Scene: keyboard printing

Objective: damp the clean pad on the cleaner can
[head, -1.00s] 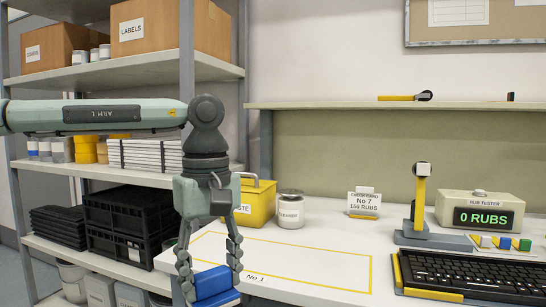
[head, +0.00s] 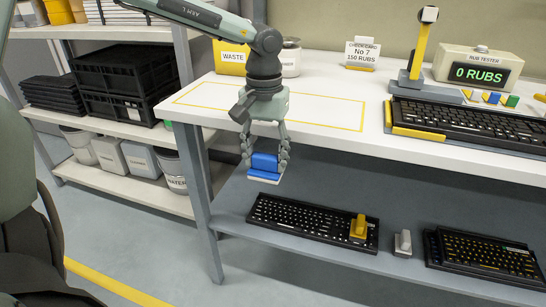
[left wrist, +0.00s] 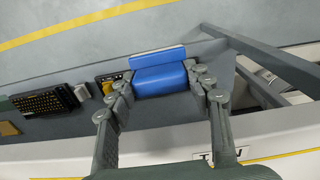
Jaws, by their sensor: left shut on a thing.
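My left gripper (head: 265,160) is shut on the pad, a blue block (head: 264,163) with a pale layer on its underside. It hangs in front of the bench's front edge, near the outlined yellow area. In the left wrist view, the blue pad (left wrist: 161,79) sits between both fingers. The cleaner can (head: 291,60), whitish with a grey lid, stands at the back left of the bench, beside the yellow waste bin (head: 231,57). My left arm partly hides the can. The pad is well apart from it. My right gripper is not in view.
The bench (head: 340,135) holds a check card (head: 363,54), a rub tester (head: 478,70) and a keyboard (head: 465,122). A lower shelf (head: 300,187) carries keyboards, a yellow block and a grey block. Shelving with crates stands at left. The outlined bench area is clear.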

